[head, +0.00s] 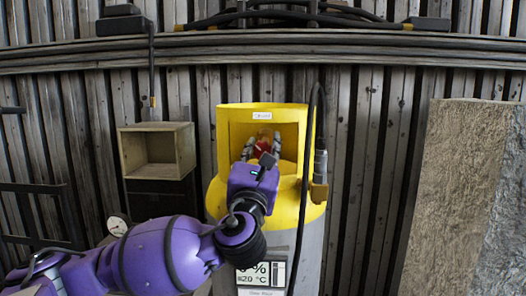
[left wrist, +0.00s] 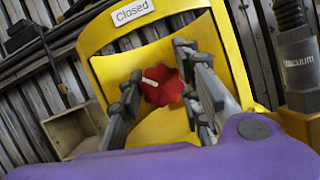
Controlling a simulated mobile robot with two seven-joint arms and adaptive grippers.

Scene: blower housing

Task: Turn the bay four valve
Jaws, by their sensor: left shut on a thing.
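The red valve knob (head: 264,141) with a pale mark sits inside the yellow housing (head: 236,113). The left wrist view shows the knob (left wrist: 161,88) between the two grey fingers. The housing carries a label (left wrist: 133,11) reading "Closed". My left gripper (head: 262,147) reaches into the opening from the front, with a finger on each side of the knob, and is shut on it. The fingers and wrist partly hide the knob in the head view. My right gripper is not in view.
A vacuum fitting (head: 320,178) with a black hose stands right of the opening. An open wooden box (head: 187,153) is to the left, with a round gauge (head: 118,224) below. A display (head: 262,276) is low on the cylinder. A rough slab (head: 450,200) stands at right.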

